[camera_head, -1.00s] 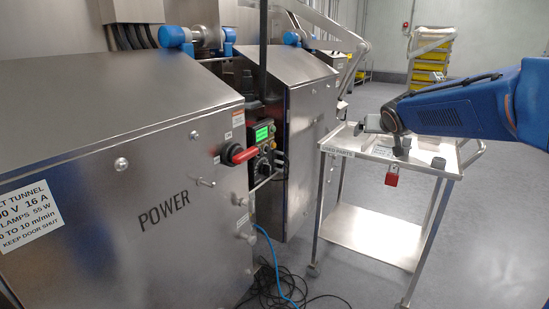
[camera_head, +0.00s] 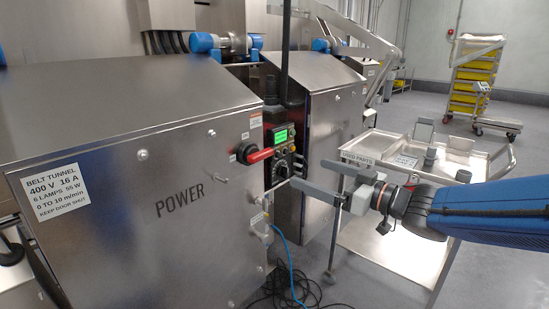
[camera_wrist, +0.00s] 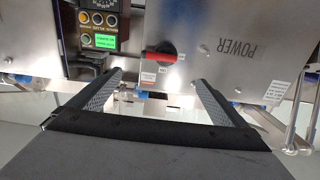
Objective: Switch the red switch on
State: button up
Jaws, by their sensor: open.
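The red switch (camera_head: 257,154) is a rotary handle on a round black base, on the steel cabinet front above the word POWER. Its handle points right, nearly level, in the head view. In the wrist view, which is upside down, the switch (camera_wrist: 162,57) lies just past the gap between the fingertips. My gripper (camera_head: 307,173) is open and empty, to the right of the switch, with its fingers pointing left toward the cabinet. The fingers and the switch appear apart.
A control panel (camera_head: 283,140) with a lit green screen and a knob sits right of the switch. A steel cart (camera_head: 357,158) stands behind my arm. Cables lie on the floor.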

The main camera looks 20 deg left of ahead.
aim_at(265, 156)
jog(key=x, duration=1.7)
jog(key=shift+w, duration=0.15)
jog(key=c, duration=1.5)
